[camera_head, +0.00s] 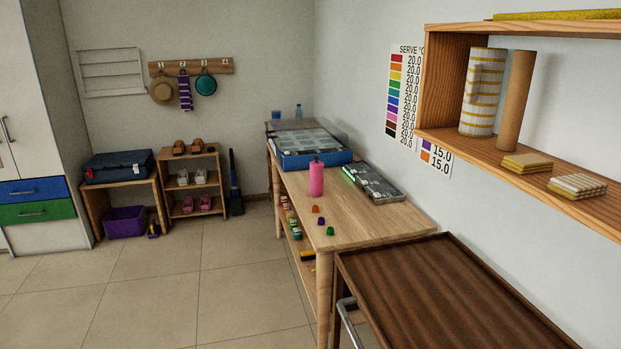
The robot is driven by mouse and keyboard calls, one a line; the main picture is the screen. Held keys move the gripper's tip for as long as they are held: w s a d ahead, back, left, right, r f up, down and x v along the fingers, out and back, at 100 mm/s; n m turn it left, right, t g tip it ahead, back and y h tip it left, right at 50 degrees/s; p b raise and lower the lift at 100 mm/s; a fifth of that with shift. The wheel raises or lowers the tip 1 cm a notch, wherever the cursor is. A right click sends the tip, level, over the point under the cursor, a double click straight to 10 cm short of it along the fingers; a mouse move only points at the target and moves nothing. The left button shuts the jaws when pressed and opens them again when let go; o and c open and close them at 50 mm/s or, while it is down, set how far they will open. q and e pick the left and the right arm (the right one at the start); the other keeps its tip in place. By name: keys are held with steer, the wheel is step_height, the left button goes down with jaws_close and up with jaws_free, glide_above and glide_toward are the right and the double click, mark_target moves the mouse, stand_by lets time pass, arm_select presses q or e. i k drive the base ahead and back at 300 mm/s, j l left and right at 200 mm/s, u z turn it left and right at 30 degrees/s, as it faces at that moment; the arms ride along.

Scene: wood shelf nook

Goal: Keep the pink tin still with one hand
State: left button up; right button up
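The pink tin (316,179) stands upright on the light wooden table (372,226), close to its left edge. Neither of my grippers is in the head view.
Small orange, purple and green pieces (330,231) lie in front of the tin. A grey device with a green light (374,184) is right of it, a blue tray (313,158) behind. A dark brown tray-topped table (450,295) is nearest. A wall shelf (560,167) overhangs at right. Floor (150,300) at left is clear.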

mark_target(316, 173)
steer(key=i+j, duration=0.55)
steer(key=i, duration=0.2)
steer(key=i+j, duration=0.55)
steer(key=i, duration=0.15)
steer(key=i+j, duration=0.55)
steer(key=i, duration=0.2)
steer(key=i+j, duration=0.55)
steer(key=i, duration=0.2)
steer(key=z, duration=1.3)
